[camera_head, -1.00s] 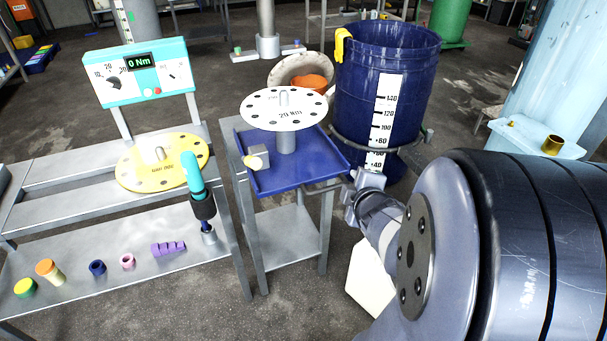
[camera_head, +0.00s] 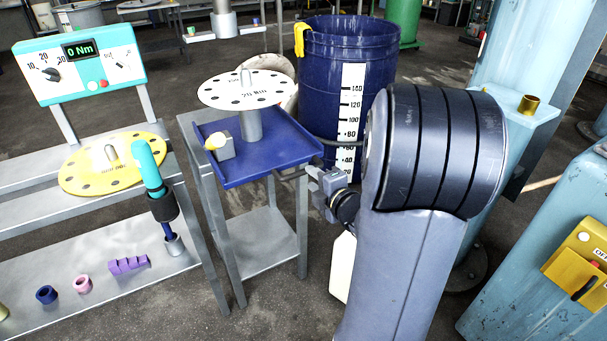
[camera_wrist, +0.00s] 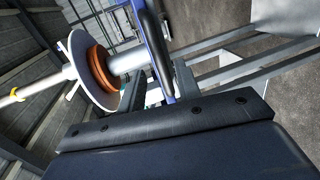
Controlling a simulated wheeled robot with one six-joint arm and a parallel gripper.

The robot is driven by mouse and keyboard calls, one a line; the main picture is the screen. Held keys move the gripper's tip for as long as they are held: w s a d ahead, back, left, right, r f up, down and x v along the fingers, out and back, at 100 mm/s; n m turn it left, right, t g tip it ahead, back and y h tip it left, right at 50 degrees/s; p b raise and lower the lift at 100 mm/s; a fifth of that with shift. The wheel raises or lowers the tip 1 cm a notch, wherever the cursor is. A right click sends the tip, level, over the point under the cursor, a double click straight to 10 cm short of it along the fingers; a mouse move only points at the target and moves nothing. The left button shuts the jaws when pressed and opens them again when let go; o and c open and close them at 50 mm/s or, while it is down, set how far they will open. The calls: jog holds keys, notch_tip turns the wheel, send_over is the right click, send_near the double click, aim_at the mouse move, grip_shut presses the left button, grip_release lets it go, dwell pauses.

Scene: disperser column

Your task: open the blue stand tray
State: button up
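The blue tray (camera_head: 282,151) sits on top of the grey metal stand (camera_head: 250,243), its right side reaching past the stand's leg. My gripper (camera_head: 312,183) is just right of and below the tray's right front corner. A white round plate on a grey post (camera_head: 249,122) and a small grey block with a yellow end (camera_head: 223,147) are at the tray.
A blue barrel (camera_head: 322,75) with a white scale stands behind the tray. A left bench (camera_head: 100,235) holds a yellow disc (camera_head: 85,172), a teal-handled tool (camera_head: 150,170) and small rings. A light-blue cabinet with a yellow switch box (camera_head: 580,262) is right.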

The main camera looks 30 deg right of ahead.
aim_at(305, 173)
jog(key=x, duration=0.5)
jog(key=shift+w, duration=0.3)
jog(key=shift+c, duration=0.5)
grip_shut()
